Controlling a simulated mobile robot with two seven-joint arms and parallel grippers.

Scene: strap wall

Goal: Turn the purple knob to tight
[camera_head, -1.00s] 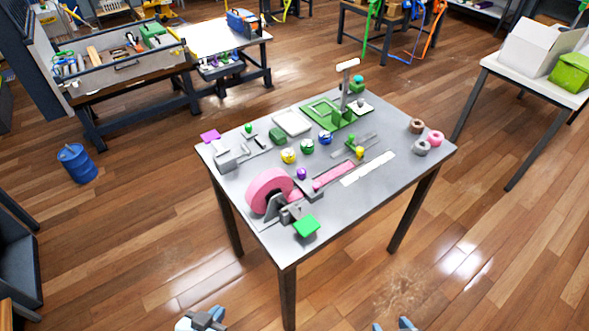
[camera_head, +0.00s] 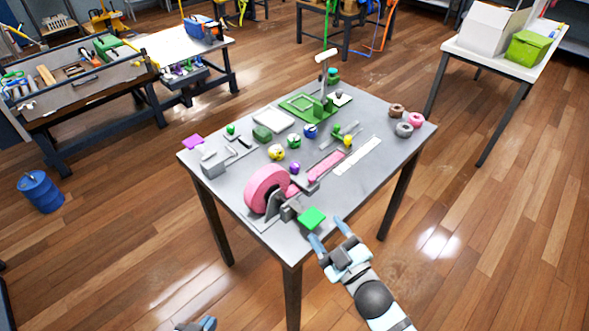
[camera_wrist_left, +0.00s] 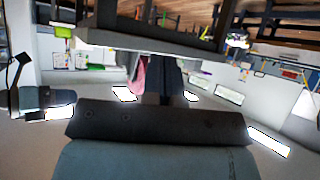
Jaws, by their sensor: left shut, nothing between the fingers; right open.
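The purple knob (camera_head: 295,167) is a small round knob on the grey table (camera_head: 232,229), just behind and right of the large pink roll (camera_head: 266,190). Its setting is too small to read. My right gripper (camera_head: 329,235) is open and empty at the table's front edge, close to the green square plate (camera_head: 312,219) and apart from the knob. My left gripper (camera_head: 198,324) is shut and empty at the bottom edge of the head view, far from the knob and mostly cut off. The left wrist view shows no knob.
A pink strip (camera_head: 326,165) lies right of the knob, with a white strip (camera_head: 357,156) beside it. Yellow (camera_head: 276,152), green (camera_head: 294,141) and blue (camera_head: 310,131) knobs stand farther back. Several rings (camera_head: 404,130) lie at the right. The floor in front is clear.

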